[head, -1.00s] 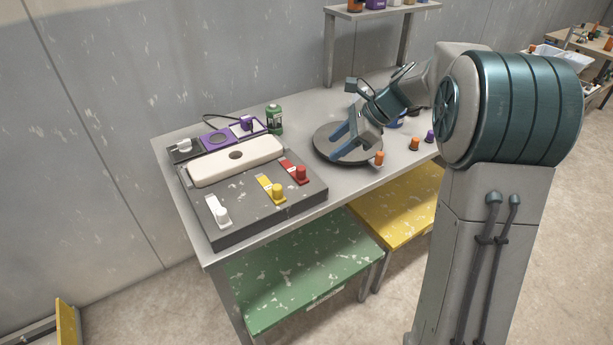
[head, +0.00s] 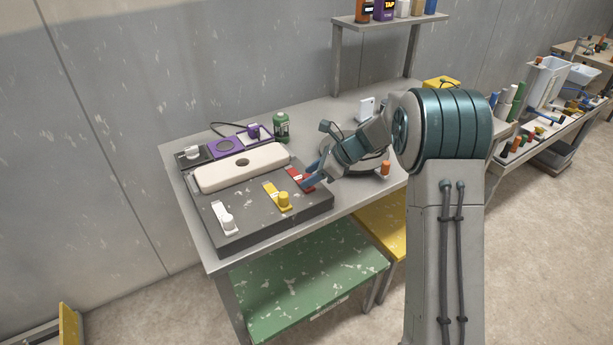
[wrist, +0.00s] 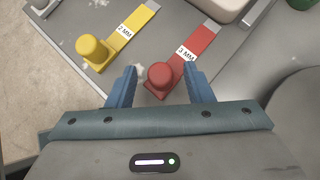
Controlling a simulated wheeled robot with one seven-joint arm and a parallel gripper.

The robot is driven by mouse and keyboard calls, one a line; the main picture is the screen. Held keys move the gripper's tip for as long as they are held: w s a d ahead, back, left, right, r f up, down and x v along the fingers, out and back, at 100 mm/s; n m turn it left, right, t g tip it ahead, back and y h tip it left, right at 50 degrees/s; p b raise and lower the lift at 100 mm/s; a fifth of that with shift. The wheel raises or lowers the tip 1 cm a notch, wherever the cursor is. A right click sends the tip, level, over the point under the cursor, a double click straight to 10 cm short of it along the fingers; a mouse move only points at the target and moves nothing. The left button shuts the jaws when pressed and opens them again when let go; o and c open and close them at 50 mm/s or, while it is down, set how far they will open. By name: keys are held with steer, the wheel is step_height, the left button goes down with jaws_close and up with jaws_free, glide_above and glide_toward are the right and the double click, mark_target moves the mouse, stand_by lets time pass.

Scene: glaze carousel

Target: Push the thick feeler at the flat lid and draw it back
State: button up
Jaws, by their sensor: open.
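The red feeler (head: 297,176), a strip with a knob and marked 3 MM in the wrist view (wrist: 192,57), lies on the dark grey panel (head: 250,226). Beside it are the yellow feeler (head: 282,200), marked 2 MM, and the white feeler (head: 226,219). A long cream block (head: 225,172) with a dark hole lies across the panel's back; I cannot tell whether it is the flat lid. My gripper (wrist: 160,84) is open, its blue fingers on either side of the red knob, with no clear contact. In the head view my gripper partly hides that knob.
A purple device (head: 222,147) and a green bottle (head: 281,127) stand behind the panel. A dark turntable (head: 370,165) with an orange knob (head: 385,168) is to the right, partly behind my arm. A shelf with containers (head: 390,18) stands at the back.

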steer(key=shift+x, duration=0.95)
steer(key=shift+c, duration=0.4)
